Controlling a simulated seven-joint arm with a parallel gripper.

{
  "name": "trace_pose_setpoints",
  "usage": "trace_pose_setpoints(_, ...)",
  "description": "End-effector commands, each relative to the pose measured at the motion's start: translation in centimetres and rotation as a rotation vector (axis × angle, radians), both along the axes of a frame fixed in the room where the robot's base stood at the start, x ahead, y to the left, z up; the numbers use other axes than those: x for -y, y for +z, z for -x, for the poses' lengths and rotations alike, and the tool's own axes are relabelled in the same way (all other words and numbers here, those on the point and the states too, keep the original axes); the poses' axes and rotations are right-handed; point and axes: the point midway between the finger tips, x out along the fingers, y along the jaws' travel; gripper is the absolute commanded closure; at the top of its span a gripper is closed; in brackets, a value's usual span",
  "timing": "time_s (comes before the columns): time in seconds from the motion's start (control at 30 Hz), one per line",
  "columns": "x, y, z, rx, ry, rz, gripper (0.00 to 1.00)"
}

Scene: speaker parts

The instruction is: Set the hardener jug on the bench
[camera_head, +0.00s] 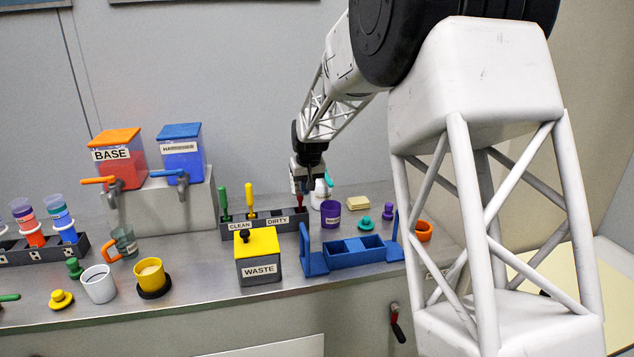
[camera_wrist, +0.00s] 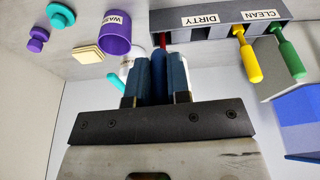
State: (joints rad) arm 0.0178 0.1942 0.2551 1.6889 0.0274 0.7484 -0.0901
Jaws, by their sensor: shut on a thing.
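My gripper (camera_wrist: 161,80) is low over the back of the bench, at the rack's DIRTY end. Its fingers are closed on a red-handled tool (camera_wrist: 162,40). The tool's red handle also shows in the head view (camera_head: 299,198), upright at the rack; whether its lower end is in a slot is unclear. No jug bears a readable hardener label. A clear grey jug (camera_head: 124,242) with an orange handle stands on the bench at left, apart from my gripper. A blue dispenser (camera_head: 182,160) with a HARDENER label sits on the raised grey block (camera_head: 155,210).
Green and yellow handles (camera_head: 250,198) stand in the rack (camera_head: 270,221). A yellow-lidded WASTE box (camera_head: 259,262) and blue holder (camera_head: 350,252) are in front.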

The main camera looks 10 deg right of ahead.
Motion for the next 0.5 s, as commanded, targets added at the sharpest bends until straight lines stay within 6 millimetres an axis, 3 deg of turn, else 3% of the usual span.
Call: trace_pose_setpoints(0.5, -13.7, -2.9, 1.8, 0.046, 0.135, -0.005, 1.0)
